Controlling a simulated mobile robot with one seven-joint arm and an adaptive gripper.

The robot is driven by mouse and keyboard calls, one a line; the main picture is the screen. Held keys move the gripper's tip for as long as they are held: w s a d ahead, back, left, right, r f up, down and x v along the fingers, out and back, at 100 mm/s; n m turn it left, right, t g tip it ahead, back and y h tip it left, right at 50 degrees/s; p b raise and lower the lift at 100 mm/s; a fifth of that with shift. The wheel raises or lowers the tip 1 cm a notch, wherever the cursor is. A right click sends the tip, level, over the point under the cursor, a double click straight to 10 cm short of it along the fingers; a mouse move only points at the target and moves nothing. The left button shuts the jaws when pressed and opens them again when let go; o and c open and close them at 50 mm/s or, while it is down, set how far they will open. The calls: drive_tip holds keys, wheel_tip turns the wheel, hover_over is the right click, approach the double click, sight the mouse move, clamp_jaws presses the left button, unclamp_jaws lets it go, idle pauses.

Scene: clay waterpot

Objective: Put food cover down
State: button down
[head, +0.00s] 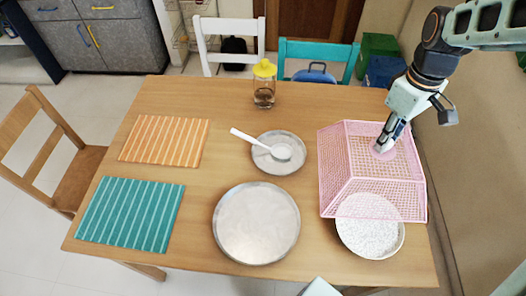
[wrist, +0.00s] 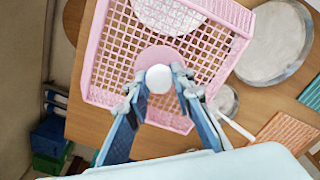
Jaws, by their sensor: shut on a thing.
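The pink mesh food cover (head: 345,180) is at the right side of the wooden table (head: 200,200) in the head view. My gripper (head: 383,146) comes down on its top and is shut on the cover's knob. In the wrist view my gripper (wrist: 160,82) has its fingers on either side of the round white knob (wrist: 158,78) of the pink cover (wrist: 110,50). A plate of white food (head: 370,236) shows at the cover's front edge and partly through its mesh. I cannot tell whether the cover touches the table.
A large metal plate (head: 256,224) is left of the cover. A smaller plate (head: 279,163) holds a white ladle (head: 255,139). A jar with a yellow lid (head: 264,84) stands at the back. Orange (head: 165,140) and teal (head: 130,213) striped mats lie on the left.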

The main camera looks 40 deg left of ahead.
drive_tip(key=shift+w+a, duration=0.1)
drive_tip(key=shift+w, duration=0.1)
drive_tip(key=shift+w+a+f, duration=0.1)
drive_tip(key=shift+w+a, duration=0.05)
drive_tip(key=shift+w, duration=0.1)
drive_tip(key=w+a+f, duration=0.1)
drive_tip(key=w, duration=0.1)
drive_tip(key=w+a+f+p, duration=0.1)
drive_tip(key=w, duration=0.2)
drive_tip(key=w+a+f+p, duration=0.1)
drive_tip(key=w, duration=0.1)
drive_tip(key=shift+w+a+f, duration=0.3)
drive_tip(key=shift+w+f, duration=0.1)
drive_tip(key=w+f, duration=0.1)
drive_tip(key=w+a+f, duration=0.1)
drive_tip(key=f, duration=0.1)
drive_tip(key=w+f+p, duration=0.1)
drive_tip(key=shift+w+a+f, duration=0.1)
drive_tip(key=shift+a+f, duration=0.15)
drive_tip(key=shift+w+a+f, duration=0.1)
drive_tip(key=shift+w+f, duration=0.05)
drive_tip(key=shift+f, duration=0.65)
drive_tip(key=shift+w+a+f, duration=0.1)
drive_tip(key=shift+w+f, duration=0.1)
drive_tip(key=shift+f, duration=0.55)
drive_tip(key=shift+w+f, duration=0.15)
drive_tip(key=shift+f, duration=0.65)
drive_tip(key=c, duration=1.7)
unclamp_jaws()
